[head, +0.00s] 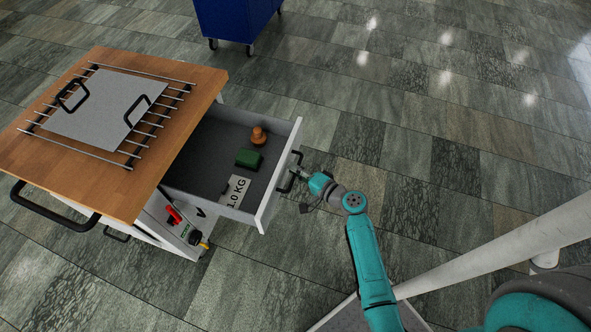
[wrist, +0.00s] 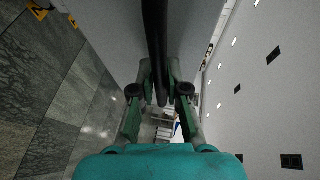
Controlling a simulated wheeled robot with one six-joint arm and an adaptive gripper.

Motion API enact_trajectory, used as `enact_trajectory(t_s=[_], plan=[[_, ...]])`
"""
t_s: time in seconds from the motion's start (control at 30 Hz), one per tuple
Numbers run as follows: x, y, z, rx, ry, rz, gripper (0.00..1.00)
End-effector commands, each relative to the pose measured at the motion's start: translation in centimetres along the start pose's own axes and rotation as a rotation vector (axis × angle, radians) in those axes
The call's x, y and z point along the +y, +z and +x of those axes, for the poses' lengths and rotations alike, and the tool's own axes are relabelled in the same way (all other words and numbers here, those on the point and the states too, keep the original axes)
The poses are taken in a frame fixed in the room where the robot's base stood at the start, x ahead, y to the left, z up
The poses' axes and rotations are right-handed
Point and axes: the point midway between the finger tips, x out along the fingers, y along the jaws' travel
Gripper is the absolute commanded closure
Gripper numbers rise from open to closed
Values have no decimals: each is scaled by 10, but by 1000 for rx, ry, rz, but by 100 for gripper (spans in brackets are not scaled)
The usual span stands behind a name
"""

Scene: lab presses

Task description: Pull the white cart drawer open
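The white cart drawer (head: 283,166) stands well out from the right side of the wood-topped cart (head: 110,193). Its grey inside is exposed. A black bar handle (head: 291,178) is on its front. My gripper (head: 300,178) is at this handle, reaching in from the right. In the wrist view the dark handle bar (wrist: 155,45) runs between the two fingers (wrist: 160,82), with one finger close on each side. The fingers look closed on the bar, though the exact contact is partly hidden.
The drawer holds an orange-brown knobbed object (head: 258,135), a green block (head: 249,158) and a "1.0 KG" plate (head: 236,191). A metal plate with handles (head: 103,108) lies on the cart top. A blue wheeled cabinet (head: 235,18) stands behind. Tiled floor at right is clear.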

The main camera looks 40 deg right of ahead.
Motion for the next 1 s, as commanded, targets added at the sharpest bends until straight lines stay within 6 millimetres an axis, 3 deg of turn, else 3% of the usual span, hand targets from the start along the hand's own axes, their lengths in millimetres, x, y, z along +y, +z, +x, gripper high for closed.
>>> enact_trajectory(t_s=[0.03,0.07,0.47,1.0], plan=[[0,0,0,0,0,0,69],[0,0,0,0,0,0,63],[0,0,-5,0,0,1,63],[0,-1,-94,4,0,2,63]])
